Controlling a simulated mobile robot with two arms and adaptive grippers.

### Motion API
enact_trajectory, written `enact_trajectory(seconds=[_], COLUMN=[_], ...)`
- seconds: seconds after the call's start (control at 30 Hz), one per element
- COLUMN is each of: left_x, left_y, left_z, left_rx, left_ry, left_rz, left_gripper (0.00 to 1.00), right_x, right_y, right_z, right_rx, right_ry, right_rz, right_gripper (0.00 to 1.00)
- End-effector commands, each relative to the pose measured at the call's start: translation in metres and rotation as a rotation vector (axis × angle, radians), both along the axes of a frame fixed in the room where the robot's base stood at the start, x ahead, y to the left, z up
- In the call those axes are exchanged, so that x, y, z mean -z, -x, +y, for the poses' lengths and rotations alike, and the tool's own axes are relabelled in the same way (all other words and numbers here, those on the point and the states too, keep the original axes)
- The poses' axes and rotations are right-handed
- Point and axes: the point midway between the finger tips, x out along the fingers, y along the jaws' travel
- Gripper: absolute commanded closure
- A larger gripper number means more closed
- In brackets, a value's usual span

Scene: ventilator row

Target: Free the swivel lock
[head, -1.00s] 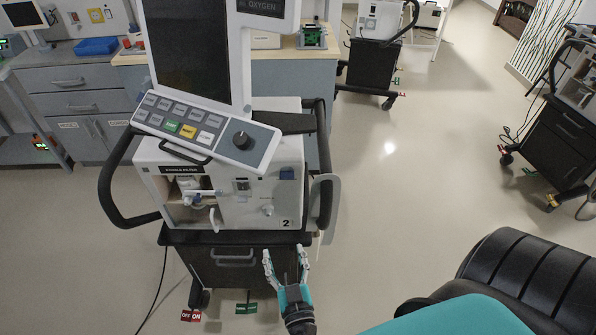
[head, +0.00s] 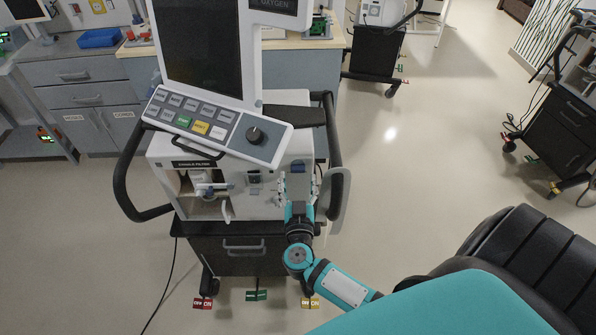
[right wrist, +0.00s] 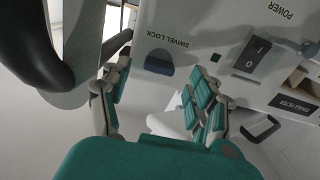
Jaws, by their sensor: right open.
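The swivel lock is a dark blue tab under the label SWIVEL LOCK on the white ventilator housing; it shows in the right wrist view (right wrist: 159,63). In the head view it is hard to make out behind my right gripper (head: 299,182). My right gripper is open, and in the right wrist view its fingers (right wrist: 160,98) stand apart on either side below the lock. I see nothing between the fingers, and the lock lies beyond the tips. The ventilator's control panel (head: 217,127) sits tilted above the housing. My left gripper is not in view.
A black handle (head: 333,150) curves down close to the right of my right gripper. A power switch (right wrist: 253,54) sits near the lock. Red, green and yellow tags mark the cart's foot. Open floor lies right of the cart.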

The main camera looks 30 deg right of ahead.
Motion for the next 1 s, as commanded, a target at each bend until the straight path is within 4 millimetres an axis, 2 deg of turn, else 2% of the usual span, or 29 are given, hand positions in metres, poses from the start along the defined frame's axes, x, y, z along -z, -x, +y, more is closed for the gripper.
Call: enact_trajectory(seconds=[0.2, 0.6, 1.0], left_x=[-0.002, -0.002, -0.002], left_y=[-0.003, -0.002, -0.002], left_z=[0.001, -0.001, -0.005], left_rx=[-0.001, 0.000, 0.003], left_ry=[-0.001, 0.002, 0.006], left_rz=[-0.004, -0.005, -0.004], left_gripper=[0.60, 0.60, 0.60], right_x=[0.000, 0.000, 0.000], right_y=[-0.023, -0.028, -0.028], right_z=[-0.015, -0.019, -0.018], right_rx=[0.000, 0.000, 0.000], right_ry=[0.001, 0.000, 0.000], right_rz=[0.001, 0.000, 0.000], right_gripper=[0.38, 0.40, 0.92])
